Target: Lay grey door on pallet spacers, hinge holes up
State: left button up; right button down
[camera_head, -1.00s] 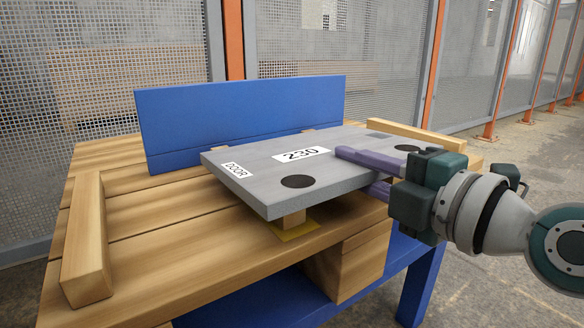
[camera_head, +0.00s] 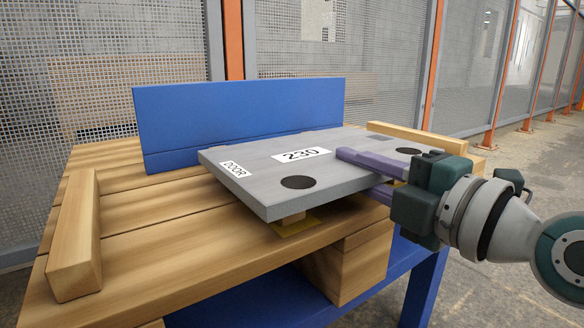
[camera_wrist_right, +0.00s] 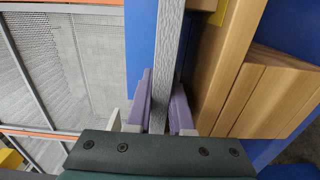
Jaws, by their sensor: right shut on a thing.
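The grey door (camera_head: 255,185) lies about flat over the wooden pallet (camera_head: 135,210), with its "DOOR" and "230" labels and two dark round hinge holes (camera_head: 298,182) facing up. A small wooden spacer (camera_head: 291,219) shows under its front edge, on a yellow patch; I cannot tell whether they touch. Other spacers are hidden under the door. My right gripper (camera_head: 372,176) is shut on the door's right edge, one purple finger above and one below. The wrist view shows the door edge (camera_wrist_right: 168,60) between the fingers (camera_wrist_right: 165,112). My left gripper is not in view.
A blue upright panel (camera_head: 240,115) stands behind the door. Wooden rails lie at the pallet's left (camera_head: 75,235) and back right (camera_head: 415,136). Mesh fencing (camera_head: 100,60) with orange posts stands behind. The pallet's left part is clear.

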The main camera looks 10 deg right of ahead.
jog(key=shift+r, duration=0.1)
jog(key=c, duration=0.7)
grip_release()
jog(key=shift+f, duration=0.2)
jog(key=shift+r, duration=0.1)
